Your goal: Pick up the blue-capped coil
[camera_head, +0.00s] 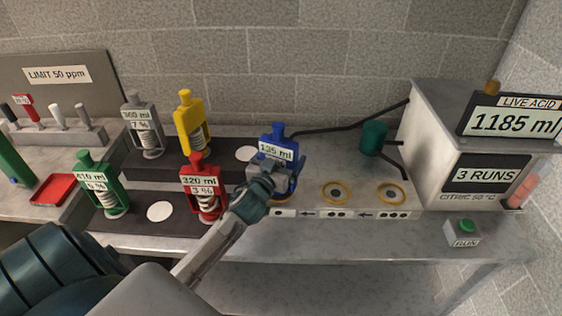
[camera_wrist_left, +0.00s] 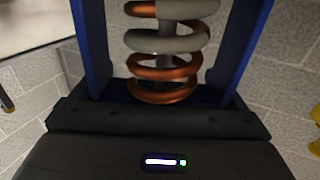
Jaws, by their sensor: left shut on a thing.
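The blue-capped coil (camera_head: 279,141) stands upright in its blue frame on the bench, with a label reading 135 ml. My left gripper (camera_head: 268,178) is shut on it from the front. In the left wrist view the coil's blue frame (camera_wrist_left: 255,35) fills the space above the gripper, and a copper coil with grey coating (camera_wrist_left: 165,65) shows inside. Whether the base touches the bench is hidden behind the gripper. The right gripper does not show in either view.
Green (camera_head: 103,186), red (camera_head: 203,190), yellow (camera_head: 190,120) and grey (camera_head: 146,125) coils stand to the left. Two ringed seats (camera_head: 336,193) lie right of the blue coil. A grey machine (camera_head: 425,130) and a green RUN button (camera_head: 466,226) are at the right.

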